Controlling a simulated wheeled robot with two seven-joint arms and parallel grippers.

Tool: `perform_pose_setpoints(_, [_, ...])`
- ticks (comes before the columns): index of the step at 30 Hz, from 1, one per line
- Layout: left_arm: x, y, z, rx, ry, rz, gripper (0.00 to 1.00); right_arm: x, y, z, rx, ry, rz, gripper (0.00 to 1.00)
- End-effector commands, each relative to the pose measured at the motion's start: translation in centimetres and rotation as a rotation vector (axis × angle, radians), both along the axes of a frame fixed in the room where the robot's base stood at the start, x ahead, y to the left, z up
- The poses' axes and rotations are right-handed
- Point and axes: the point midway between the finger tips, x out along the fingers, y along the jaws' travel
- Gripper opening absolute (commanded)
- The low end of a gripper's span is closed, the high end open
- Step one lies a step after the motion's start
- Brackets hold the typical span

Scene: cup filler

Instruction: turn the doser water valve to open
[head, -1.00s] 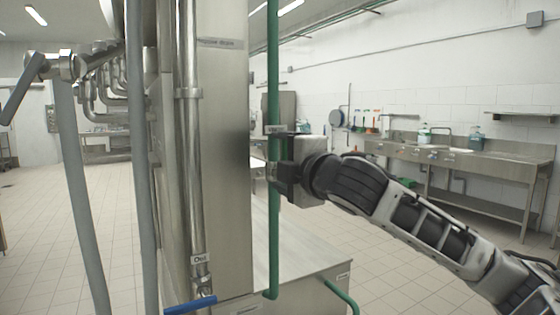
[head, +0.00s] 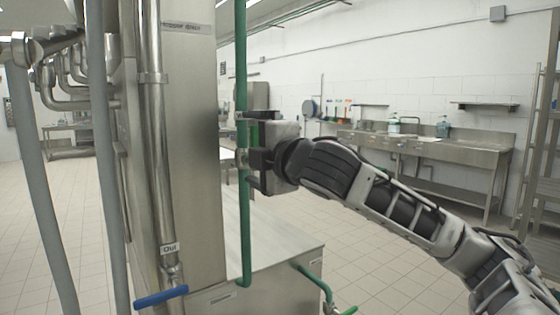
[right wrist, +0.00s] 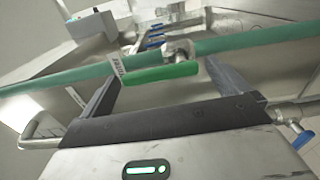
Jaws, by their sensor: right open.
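A green valve handle (right wrist: 158,74) with a small white label shows in the right wrist view, on a metal valve body (right wrist: 180,50) in the green pipe (right wrist: 255,39). My right gripper (head: 246,158) is at this pipe. In the right wrist view the right gripper (right wrist: 165,68) is open, with one dark finger on either side of the handle. Whether a finger touches the handle I cannot tell. In the head view the valve is mostly hidden by my gripper. My left gripper is not in view.
A steel column (head: 195,150) stands left of the pipe, with a blue-handled valve (head: 160,297) low on it. A steel box (head: 270,270) is below my right arm. Grey upright pipes (head: 110,180) stand at the left. Sinks (head: 430,145) line the far wall.

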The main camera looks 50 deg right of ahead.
Motion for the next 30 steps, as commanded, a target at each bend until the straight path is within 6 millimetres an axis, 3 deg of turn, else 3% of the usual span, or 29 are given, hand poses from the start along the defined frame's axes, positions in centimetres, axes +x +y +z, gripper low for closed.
perform_pose_setpoints(8, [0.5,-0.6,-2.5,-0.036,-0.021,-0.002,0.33,-4.4,1.1,-1.0,-0.007,-0.002,0.002,1.00])
perform_pose_setpoints(18, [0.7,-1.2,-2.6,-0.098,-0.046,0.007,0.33,-12.1,2.6,-0.3,-0.007,-0.004,0.003,1.00])
perform_pose_setpoints(24, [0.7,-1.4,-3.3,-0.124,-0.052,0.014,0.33,-14.3,3.1,-0.3,-0.008,-0.001,0.001,1.00])
perform_pose_setpoints(30, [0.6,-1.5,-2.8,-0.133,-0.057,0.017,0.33,-14.7,3.2,-0.1,-0.008,0.003,0.003,1.00])
